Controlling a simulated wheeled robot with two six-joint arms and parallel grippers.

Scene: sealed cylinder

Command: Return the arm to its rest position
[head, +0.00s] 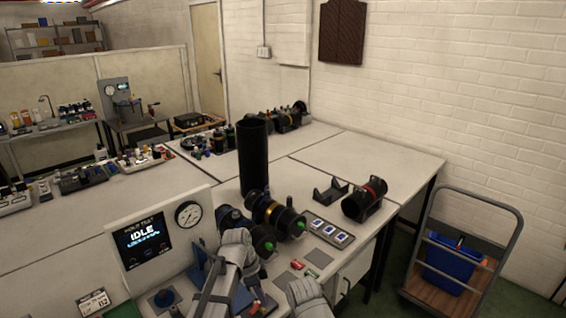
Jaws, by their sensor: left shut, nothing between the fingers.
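My left gripper (208,296) is low in the head view, beside the front of the test station, with its grey arm links next to it. It is shut and empty; its fingertips are hard to make out. A rounded grey link of my right arm shows at the bottom, right of the left arm, but its gripper is out of view. The test station (170,238) has a dial gauge and a screen reading IDLE. A black cylinder with a red band (363,200) lies to the right.
A tall black tube (253,158) stands on the white bench (385,153). A tray with blue-marked pieces (330,231) and small red and green parts (305,266) lie near my arms. A cart with a blue bin (452,268) stands at right. The bench's back right is clear.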

